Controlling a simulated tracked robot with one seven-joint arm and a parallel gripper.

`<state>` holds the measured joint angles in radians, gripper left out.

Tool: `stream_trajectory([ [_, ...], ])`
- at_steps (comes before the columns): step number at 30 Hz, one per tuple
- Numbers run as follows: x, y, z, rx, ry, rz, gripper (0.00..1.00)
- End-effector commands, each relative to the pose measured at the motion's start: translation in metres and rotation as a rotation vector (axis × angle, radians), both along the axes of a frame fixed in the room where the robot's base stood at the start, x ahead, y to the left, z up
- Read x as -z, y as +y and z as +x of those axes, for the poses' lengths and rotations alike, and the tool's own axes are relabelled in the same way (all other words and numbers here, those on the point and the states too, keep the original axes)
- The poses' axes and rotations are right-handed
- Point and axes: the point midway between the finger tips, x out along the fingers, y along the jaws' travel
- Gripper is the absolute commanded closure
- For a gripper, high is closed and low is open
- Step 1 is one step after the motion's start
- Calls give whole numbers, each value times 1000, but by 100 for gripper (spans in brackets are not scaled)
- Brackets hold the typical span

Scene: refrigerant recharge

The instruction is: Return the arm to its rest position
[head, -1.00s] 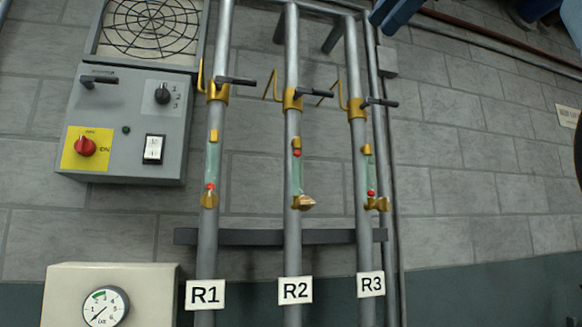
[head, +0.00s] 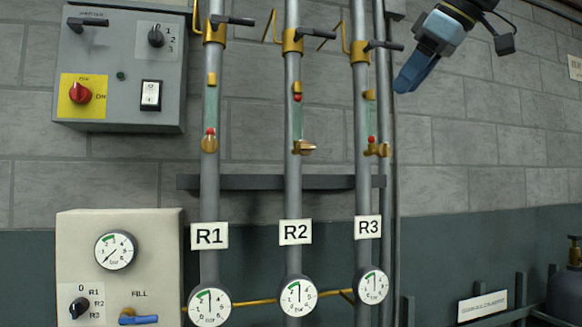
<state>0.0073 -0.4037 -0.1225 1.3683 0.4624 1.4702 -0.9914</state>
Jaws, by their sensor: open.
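My gripper (head: 404,80) hangs at the upper right in the head view, with blue fingers pointing down and to the left. It is open and holds nothing that I can see. It is in the picture to the right of the R3 pipe (head: 363,200), in front of the grey block wall (head: 450,150). My arm runs out of the picture at the top, so most of its pose is hidden.
The R1 pipe (head: 209,180) and R2 pipe (head: 293,185) have valves, sight tubes and gauges. A grey control box (head: 120,112) and a cream fill panel (head: 150,245) stand left. A dark cylinder (head: 565,285) is at lower right.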

Motion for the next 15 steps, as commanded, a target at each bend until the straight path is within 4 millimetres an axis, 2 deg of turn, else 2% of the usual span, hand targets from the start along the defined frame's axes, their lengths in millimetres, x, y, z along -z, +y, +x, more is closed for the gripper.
stream_trajectory([
  [1,23,-1,1,48,41,21,55],
  [8,131,-7,1,295,202,98,55],
  [15,255,-13,-17,543,329,139,55],
])
